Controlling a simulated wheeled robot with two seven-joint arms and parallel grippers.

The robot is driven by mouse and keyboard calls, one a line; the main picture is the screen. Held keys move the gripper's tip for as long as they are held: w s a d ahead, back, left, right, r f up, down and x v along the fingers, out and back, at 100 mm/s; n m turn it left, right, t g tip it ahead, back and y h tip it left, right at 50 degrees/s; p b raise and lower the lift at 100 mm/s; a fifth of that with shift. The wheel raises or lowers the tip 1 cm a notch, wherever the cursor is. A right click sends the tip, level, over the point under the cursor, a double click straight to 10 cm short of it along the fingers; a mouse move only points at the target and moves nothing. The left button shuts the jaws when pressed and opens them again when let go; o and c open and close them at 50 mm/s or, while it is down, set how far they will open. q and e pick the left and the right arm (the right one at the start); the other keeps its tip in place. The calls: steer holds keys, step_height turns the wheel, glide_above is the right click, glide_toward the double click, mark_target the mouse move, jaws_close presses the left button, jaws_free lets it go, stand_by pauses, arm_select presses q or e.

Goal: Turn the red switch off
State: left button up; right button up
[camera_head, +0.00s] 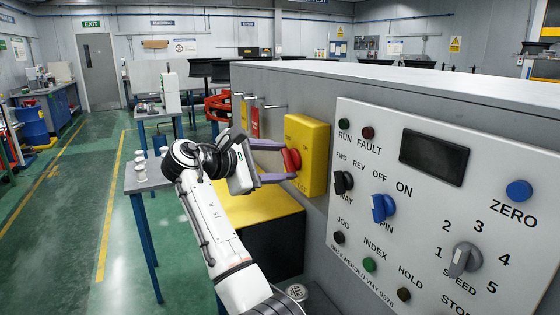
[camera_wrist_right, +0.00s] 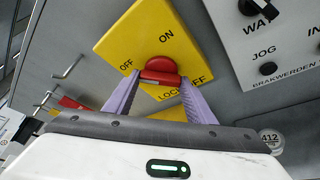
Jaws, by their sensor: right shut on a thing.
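The red switch (camera_head: 291,160) is a round knob on the face of a yellow box (camera_head: 313,150) fixed to the grey cabinet's side. In the right wrist view the red switch (camera_wrist_right: 160,66) shows with a raised red grip bar, and the yellow box (camera_wrist_right: 120,50) carries the words ON, OFF and LOCK OFF. My right gripper (camera_head: 289,162) has its two purple fingers on either side of the knob, shut on it. The right gripper (camera_wrist_right: 160,79) hides part of the knob's near side in the wrist view. I cannot tell which label the knob points to. My left gripper is not in view.
A grey control panel (camera_head: 436,195) with a blue selector (camera_head: 383,208), a grey speed knob (camera_head: 465,260) and several buttons is right of the yellow box. Metal pegs (camera_head: 275,106) stick out to its left. A yellow-topped block (camera_head: 250,205) stands below.

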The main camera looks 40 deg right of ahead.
stand_by(0.5)
steer(key=o, duration=1)
steer(key=shift+o, duration=0.2)
steer(key=b+v, duration=0.1)
steer(key=v, duration=0.9)
steer(key=shift+a, duration=0.15)
